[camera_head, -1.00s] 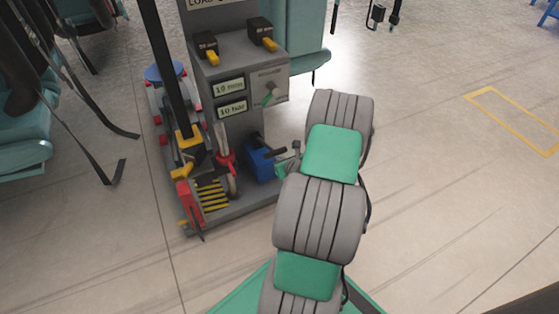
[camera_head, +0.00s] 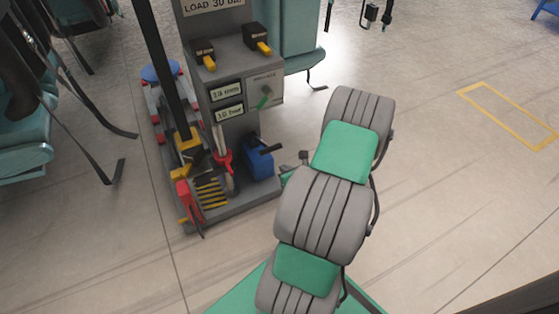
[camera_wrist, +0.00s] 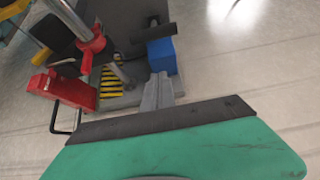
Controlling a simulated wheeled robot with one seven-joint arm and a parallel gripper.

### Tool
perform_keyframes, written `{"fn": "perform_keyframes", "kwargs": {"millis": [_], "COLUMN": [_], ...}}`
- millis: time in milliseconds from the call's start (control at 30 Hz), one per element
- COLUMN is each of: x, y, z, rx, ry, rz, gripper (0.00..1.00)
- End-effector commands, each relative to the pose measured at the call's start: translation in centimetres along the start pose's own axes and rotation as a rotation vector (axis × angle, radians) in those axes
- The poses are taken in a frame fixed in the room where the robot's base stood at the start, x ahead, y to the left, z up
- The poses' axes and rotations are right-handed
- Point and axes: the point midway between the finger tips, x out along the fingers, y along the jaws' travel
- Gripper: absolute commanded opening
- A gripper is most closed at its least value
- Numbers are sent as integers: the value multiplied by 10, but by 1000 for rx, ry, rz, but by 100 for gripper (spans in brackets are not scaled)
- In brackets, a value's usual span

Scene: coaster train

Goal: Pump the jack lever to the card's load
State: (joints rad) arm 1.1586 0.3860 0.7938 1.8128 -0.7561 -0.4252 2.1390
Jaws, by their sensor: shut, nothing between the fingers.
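The load card (camera_head: 215,5) at the top of the grey stand reads LOAD 30, its unit partly blurred. Two small readouts below it, the upper (camera_head: 226,92) and the lower (camera_head: 229,112), seem to show figures beginning with 3. The black jack lever (camera_head: 268,149) sticks out over the blue pump block (camera_head: 258,164) low on the stand. My gripper (camera_head: 288,175) is just right of the block, partly hidden by my arm. In the wrist view my gripper (camera_wrist: 158,88) is shut and empty, below the blue block (camera_wrist: 162,58) and black lever (camera_wrist: 153,33); contact is unclear.
Teal seats (camera_head: 25,140) with hanging straps stand left. The floor on the right is clear, with a yellow outline (camera_head: 510,112).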

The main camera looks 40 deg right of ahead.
Motion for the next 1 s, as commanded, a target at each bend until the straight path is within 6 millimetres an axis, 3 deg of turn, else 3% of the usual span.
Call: {"fn": "perform_keyframes", "kwargs": {"millis": [100, 300, 500, 633, 867, 1000], "x": [-25, -44, -66, -65, -50, -46], "y": [1, 2, 30, 42, 33, 23], "z": [4, 12, -6, 0, 21, 39], "rx": [0, 4, 125, 191, -399, -852], "ry": [-1, 3, 87, 57, -86, -152], "rz": [0, 2, 63, 104, 78, 11], "gripper": [0, 0, 0, 0, 0, 0]}}
